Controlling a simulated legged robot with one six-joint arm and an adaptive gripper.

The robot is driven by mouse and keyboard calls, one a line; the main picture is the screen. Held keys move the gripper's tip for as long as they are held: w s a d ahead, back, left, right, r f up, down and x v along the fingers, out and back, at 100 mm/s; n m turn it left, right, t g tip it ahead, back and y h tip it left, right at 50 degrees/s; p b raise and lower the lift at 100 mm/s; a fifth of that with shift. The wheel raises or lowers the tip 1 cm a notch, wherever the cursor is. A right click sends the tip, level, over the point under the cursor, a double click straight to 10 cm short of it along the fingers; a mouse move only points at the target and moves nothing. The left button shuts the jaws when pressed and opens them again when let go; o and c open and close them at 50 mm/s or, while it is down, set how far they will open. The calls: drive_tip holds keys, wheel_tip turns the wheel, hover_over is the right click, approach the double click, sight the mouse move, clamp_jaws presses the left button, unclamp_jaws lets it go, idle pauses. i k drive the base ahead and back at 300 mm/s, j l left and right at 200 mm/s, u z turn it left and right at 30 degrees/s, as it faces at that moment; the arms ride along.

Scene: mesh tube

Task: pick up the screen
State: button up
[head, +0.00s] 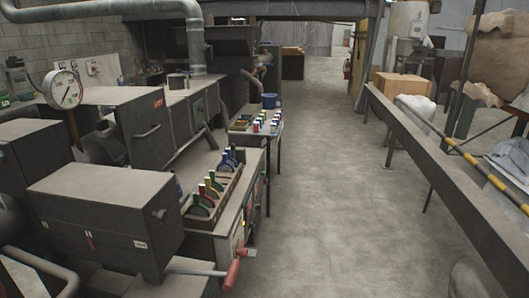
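I cannot make out a screen in the head view. My gripper does not show in this view. A round white dial gauge (64,90) stands above the machines at the left.
A red-handled lever (237,265) juts into the aisle. A long grey rail (440,175) bounds the right side. The concrete floor (335,200) between is clear.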

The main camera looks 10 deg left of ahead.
sight(230, 160)
drive_tip(key=i, duration=1.45)
drive_tip(key=i+u, duration=0.35)
drive_tip(key=i+l+u, duration=0.1)
drive_tip(key=i+u, duration=0.2)
drive_tip(key=i, duration=0.25)
drive_tip(key=i+l+u, duration=0.2)
drive_tip(key=i+u, duration=0.55)
drive_tip(key=i+l+u, duration=0.25)
drive_tip(key=i+u, duration=0.2)
drive_tip(key=k, duration=0.05)
